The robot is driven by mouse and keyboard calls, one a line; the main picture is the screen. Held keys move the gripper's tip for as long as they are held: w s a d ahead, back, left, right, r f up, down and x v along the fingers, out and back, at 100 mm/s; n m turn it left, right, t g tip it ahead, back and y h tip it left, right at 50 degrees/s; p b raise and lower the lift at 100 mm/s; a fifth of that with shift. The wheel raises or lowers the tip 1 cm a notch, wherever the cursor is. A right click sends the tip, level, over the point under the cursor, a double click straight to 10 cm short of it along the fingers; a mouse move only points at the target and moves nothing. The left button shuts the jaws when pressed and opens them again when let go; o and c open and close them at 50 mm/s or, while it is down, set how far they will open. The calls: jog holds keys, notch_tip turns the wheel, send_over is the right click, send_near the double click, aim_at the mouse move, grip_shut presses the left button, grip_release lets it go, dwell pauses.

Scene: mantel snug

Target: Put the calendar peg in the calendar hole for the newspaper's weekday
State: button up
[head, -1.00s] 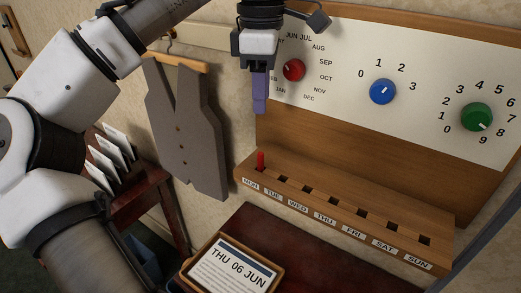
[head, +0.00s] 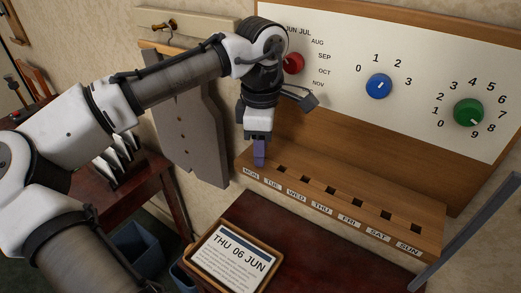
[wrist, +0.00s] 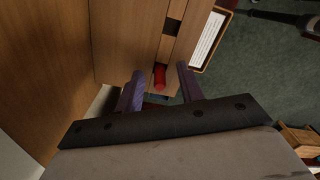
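The red calendar peg (wrist: 159,76) stands in the MON hole at the left end of the wooden weekday rail (head: 345,211); the gripper hides it in the head view. My gripper (head: 259,160) is down over that end. In the wrist view its purple fingers (wrist: 160,73) are open, with the peg between them and gaps on both sides. The framed newspaper (head: 228,266) reads THU 06 JUN. The THU hole (head: 331,189) is empty, as are the other visible holes.
A white panel above the rail carries a red dial (head: 293,63), a blue dial (head: 379,86) and a green dial (head: 468,112).

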jog(key=shift+f, duration=0.2)
grip_shut()
jog(key=shift+r, duration=0.15)
notch_tip(320, 180, up, 20)
jog(key=shift+p, duration=0.3)
dwell(0.5)
